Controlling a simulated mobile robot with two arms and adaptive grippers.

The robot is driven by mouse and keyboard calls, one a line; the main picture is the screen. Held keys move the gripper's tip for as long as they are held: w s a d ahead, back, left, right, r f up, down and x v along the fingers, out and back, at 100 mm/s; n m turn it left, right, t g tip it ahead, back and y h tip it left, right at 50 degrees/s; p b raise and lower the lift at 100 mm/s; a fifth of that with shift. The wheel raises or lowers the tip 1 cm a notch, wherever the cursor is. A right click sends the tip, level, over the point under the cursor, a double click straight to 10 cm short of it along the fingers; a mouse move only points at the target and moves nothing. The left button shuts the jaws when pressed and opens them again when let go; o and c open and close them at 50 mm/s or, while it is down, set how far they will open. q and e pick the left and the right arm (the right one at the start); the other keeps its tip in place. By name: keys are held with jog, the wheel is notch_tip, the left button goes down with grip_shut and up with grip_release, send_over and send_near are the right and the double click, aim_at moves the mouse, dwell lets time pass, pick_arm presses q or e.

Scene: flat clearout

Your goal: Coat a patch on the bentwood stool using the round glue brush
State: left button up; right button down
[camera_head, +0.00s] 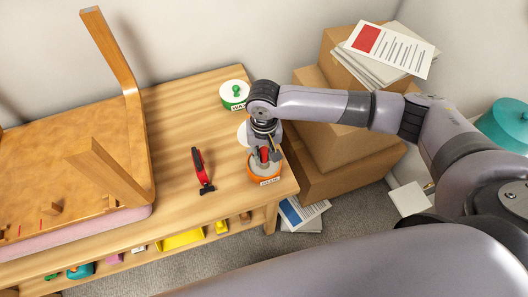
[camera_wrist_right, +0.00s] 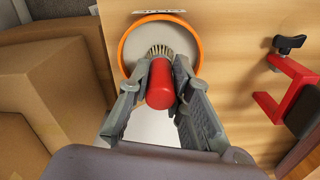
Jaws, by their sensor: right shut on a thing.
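The bentwood stool (camera_head: 75,180) lies upside down at the left of the workbench, legs pointing up. The round glue brush shows its red handle (camera_wrist_right: 160,85) and pale bristles (camera_wrist_right: 159,51) in the right wrist view. My right gripper (camera_wrist_right: 157,78) is shut on the handle; it also shows in the head view (camera_head: 265,150). The bristles point at an orange-rimmed tin (camera_wrist_right: 124,52) of pale contents, also in the head view (camera_head: 265,181). I cannot tell whether they touch the contents. My left gripper is not in view.
A red clamp (camera_head: 201,170) lies mid-bench (camera_head: 182,120). A tin with a green-knobbed lid (camera_head: 235,94) stands at the back. A white disc (camera_head: 243,134) sits beside the gripper. Cardboard boxes (camera_head: 345,145) with papers stand to the right. Coloured items fill the shelf below.

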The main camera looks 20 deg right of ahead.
jog(key=shift+s+f+p, duration=0.1)
jog(key=shift+p, duration=0.45)
dwell(1.8)
notch_tip(320, 180, up, 7)
jog(key=p, duration=0.9)
dwell(0.8)
